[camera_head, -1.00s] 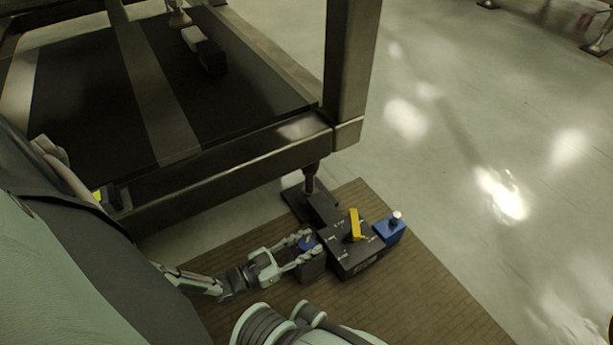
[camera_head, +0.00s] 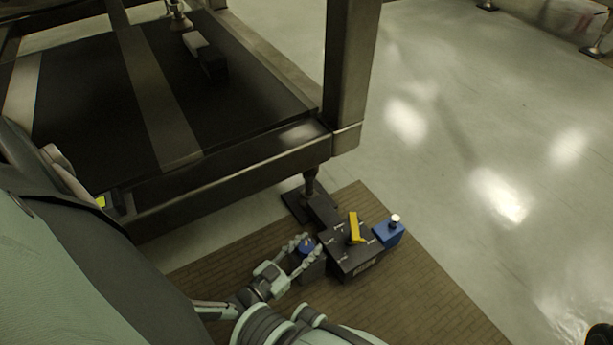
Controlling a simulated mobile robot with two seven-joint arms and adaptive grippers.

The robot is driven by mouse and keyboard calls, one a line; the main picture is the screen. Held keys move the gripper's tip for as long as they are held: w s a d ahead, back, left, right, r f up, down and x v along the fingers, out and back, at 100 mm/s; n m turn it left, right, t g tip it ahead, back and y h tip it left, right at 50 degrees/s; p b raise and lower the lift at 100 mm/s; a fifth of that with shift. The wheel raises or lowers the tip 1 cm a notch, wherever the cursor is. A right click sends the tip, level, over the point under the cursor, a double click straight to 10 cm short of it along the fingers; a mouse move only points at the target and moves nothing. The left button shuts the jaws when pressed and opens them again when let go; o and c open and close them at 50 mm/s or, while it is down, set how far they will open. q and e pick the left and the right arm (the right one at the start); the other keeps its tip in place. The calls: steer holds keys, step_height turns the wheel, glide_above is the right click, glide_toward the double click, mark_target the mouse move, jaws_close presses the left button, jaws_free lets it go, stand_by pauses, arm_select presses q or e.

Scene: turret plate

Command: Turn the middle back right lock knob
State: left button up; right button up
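A black lock box (camera_head: 351,264) with white markings sits on the brown mat. A yellow lever (camera_head: 355,228) stands up on its top. A blue block (camera_head: 387,234) with a light-topped knob (camera_head: 395,220) is on its right side. A blue knob (camera_head: 307,245) sits on a dark block at its left side. My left gripper (camera_head: 307,247) has its fingers apart, one on each side of this left blue knob. I cannot tell whether they touch it. My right gripper is not in view.
A dark metal frame (camera_head: 240,172) with a flat panel stands behind the box, its thick post rising at the centre. A foot of the frame rests close behind the box. The brown mat (camera_head: 440,291) is clear on the right, and the grey floor beyond is open.

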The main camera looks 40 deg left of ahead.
mark_target(307, 246)
arm_select(q)
steer(key=o, duration=0.4)
steer(key=shift+r, duration=0.1)
step_height(307, 246, up, 10)
steer(key=shift+f, duration=0.1)
stand_by(0.4)
